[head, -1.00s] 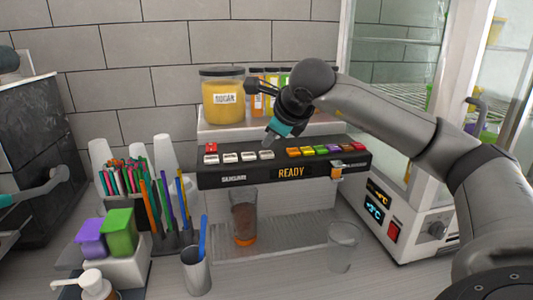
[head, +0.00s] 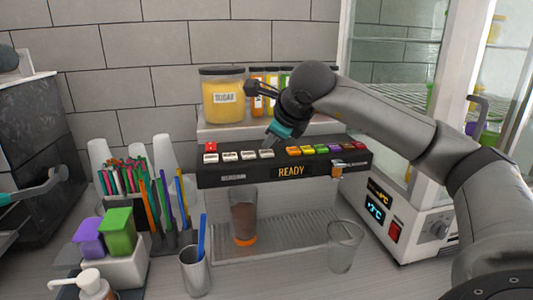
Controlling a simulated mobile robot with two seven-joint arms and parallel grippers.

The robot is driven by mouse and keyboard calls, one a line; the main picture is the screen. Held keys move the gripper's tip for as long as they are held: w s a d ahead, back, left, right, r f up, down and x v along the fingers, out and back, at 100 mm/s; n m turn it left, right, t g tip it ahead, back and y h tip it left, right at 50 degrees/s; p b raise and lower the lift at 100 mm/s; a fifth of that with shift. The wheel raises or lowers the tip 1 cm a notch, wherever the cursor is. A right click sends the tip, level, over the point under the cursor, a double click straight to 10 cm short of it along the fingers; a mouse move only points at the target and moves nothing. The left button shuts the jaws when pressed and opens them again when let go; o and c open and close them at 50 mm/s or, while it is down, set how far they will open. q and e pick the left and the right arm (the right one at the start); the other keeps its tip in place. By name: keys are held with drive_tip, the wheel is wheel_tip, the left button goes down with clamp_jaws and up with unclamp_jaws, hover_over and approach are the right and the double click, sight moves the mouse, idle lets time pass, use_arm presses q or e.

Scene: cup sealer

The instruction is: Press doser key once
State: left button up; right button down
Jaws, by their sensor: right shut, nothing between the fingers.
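The doser (head: 220,179) is a black panel reading "READY", with a red key (head: 211,147) at its left, a row of white keys (head: 230,157) and a row of coloured keys (head: 308,150). My right gripper (head: 269,138) is shut and empty, tip pointing down, close above the rightmost white key (head: 265,154). I cannot tell whether it touches that key. A clear cup (head: 243,215) with dark contents and an orange bottom layer stands on the drip grate under the panel.
An empty clear cup (head: 344,245) stands at the right, a cup with a blue straw (head: 195,268) at the left. A straw holder (head: 170,240) and a white display appliance (head: 415,235) flank the doser.

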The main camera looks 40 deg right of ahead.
sight(270, 154)
drive_tip(key=shift+f+b, duration=0.5)
idle(0.4)
idle(0.3)
drive_tip(key=shift+r+p, duration=0.7)
drive_tip(key=shift+r, duration=0.2)
wheel_tip(270, 154, up, 5)
drive_tip(key=p, duration=0.4)
idle(3.6)
